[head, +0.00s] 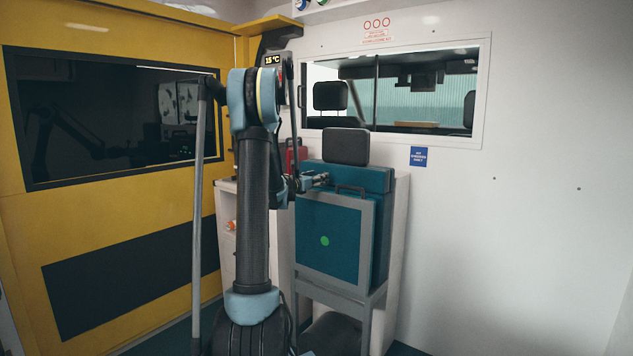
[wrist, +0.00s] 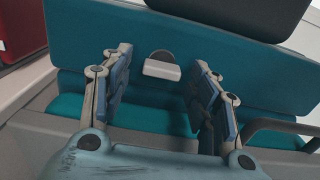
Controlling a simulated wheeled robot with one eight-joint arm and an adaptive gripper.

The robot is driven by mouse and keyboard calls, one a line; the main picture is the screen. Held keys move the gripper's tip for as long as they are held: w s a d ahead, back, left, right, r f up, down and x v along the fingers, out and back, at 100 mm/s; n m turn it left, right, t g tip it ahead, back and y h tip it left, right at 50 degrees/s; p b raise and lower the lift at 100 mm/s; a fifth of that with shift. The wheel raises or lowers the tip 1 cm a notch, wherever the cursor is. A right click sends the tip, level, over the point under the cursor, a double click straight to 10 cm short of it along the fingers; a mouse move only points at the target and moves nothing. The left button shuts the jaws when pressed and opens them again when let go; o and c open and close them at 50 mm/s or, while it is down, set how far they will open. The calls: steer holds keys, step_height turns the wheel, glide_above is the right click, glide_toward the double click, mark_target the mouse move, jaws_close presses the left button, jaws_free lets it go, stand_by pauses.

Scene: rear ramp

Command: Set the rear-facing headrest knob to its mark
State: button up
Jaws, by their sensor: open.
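In the wrist view, a pale grey block-like knob (wrist: 161,70) on a dark round base sits on the teal seat back. My gripper (wrist: 160,75) is open, with one finger on each side of the knob and visible gaps to both. The knob's bar looks roughly level in this view. I cannot make out a mark beside it. The dark headrest (head: 346,146) stands on top of the teal seat back (head: 372,178) in the head view. There my gripper (head: 320,180) is at the seat's upper left, and the knob cannot be made out.
A teal panel (head: 345,240) with a grey frame and green dot fronts the seat. A dark handle (wrist: 285,128) rises right of my gripper. A red case (wrist: 20,28) lies at the left. The white wall (head: 550,130) bounds the right; a yellow partition (head: 120,215) stands left.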

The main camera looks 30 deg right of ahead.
steer(key=shift+d, duration=0.2)
steer(key=shift+w, duration=0.1)
steer(key=c, duration=1.1)
steer(key=shift+o, duration=0.2)
